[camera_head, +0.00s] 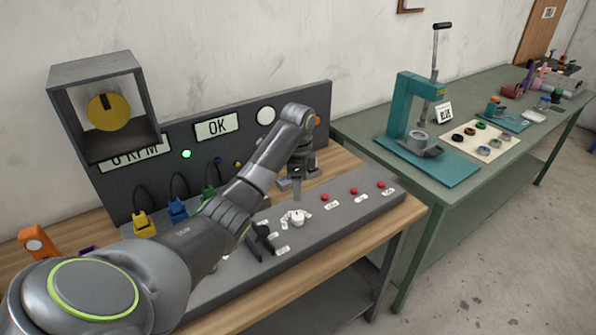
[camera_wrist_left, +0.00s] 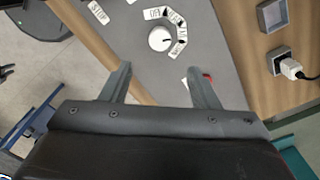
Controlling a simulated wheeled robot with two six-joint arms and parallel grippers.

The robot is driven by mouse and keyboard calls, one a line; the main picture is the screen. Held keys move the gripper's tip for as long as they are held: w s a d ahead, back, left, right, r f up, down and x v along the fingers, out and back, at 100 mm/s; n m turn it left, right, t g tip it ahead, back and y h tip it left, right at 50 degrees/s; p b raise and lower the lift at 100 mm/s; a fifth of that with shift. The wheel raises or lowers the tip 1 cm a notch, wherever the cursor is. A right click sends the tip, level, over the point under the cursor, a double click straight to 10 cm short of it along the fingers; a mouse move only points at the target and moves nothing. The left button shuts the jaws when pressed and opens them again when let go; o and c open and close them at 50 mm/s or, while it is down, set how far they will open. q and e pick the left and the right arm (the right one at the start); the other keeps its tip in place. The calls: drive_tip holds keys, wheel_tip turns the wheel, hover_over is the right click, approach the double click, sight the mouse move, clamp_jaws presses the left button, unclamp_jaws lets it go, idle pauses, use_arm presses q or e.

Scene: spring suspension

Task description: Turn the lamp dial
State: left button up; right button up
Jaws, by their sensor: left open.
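The lamp dial is a small white knob (camera_head: 296,217) on the sloped grey control panel (camera_head: 340,207), with small labels around it. In the left wrist view the dial (camera_wrist_left: 160,38) shows just beyond the fingers, roughly centred between them, with a dark pointer mark and a fan of labels at its upper right. My left gripper (camera_head: 297,193) points down above the dial in the head view. Its two fingers (camera_wrist_left: 160,78) are spread apart with nothing between them, and do not touch the dial. My right gripper is in neither view.
Red buttons (camera_head: 353,191) sit right of the dial, and a black lever (camera_head: 263,238) sits left of it. Yellow (camera_head: 143,223) and blue (camera_head: 178,209) plugs stand at the back. A white plug (camera_wrist_left: 290,68) sits in a socket. A green bench with a teal press (camera_head: 413,120) stands right.

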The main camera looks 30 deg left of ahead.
use_arm(q)
wheel_tip(320, 180, up, 6)
drive_tip(key=p, duration=0.4)
drive_tip(key=shift+f, duration=0.15)
drive_tip(key=shift+f, duration=0.1)
